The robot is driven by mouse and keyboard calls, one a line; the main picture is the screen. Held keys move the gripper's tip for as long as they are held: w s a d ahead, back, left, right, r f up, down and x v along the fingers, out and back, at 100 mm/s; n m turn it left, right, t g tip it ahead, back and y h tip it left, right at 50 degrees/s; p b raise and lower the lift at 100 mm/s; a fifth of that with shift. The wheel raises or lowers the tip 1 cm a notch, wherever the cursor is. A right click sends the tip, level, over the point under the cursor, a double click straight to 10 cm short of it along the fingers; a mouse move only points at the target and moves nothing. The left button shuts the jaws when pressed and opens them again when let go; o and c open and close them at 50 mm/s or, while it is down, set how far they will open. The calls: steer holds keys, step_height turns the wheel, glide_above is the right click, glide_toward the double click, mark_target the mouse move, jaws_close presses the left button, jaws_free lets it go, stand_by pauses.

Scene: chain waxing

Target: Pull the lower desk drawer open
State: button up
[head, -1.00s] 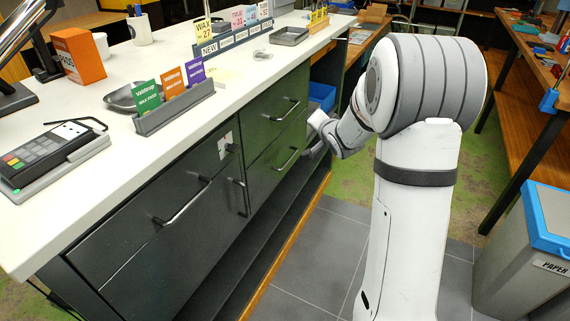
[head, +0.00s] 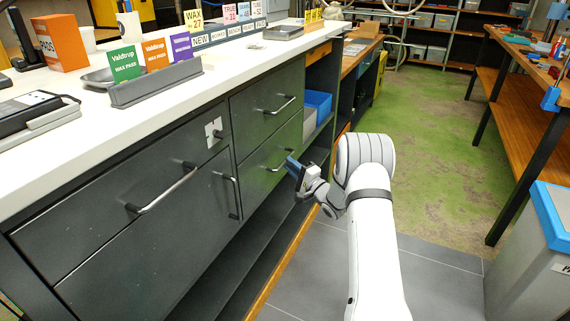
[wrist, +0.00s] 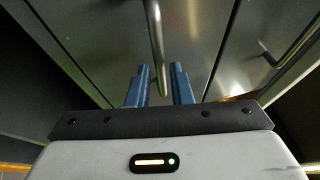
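The lower drawer (head: 256,180) is a dark grey front under the upper drawer (head: 262,104) in the right-hand stack of the desk. It looks shut, flush with its neighbours. Its metal bar handle (head: 278,166) runs across the front, with its right end close to my gripper (head: 290,166). In the wrist view, the handle bar (wrist: 157,45) reaches down between the two blue fingers of my gripper (wrist: 160,75). The fingers are apart, with a gap on each side of the bar. I cannot tell how deep the bar sits between them.
A wide drawer (head: 110,205) and a door (head: 165,245) with their own handles are to the left. A blue bin (head: 319,103) stands in the open shelf beyond the drawers. A grey bin with a blue rim (head: 540,225) stands at right. Tiled floor (head: 430,285) is clear between.

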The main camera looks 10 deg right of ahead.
steer(key=shift+x, duration=1.6)
steer(key=shift+c, duration=0.2)
jaws_close()
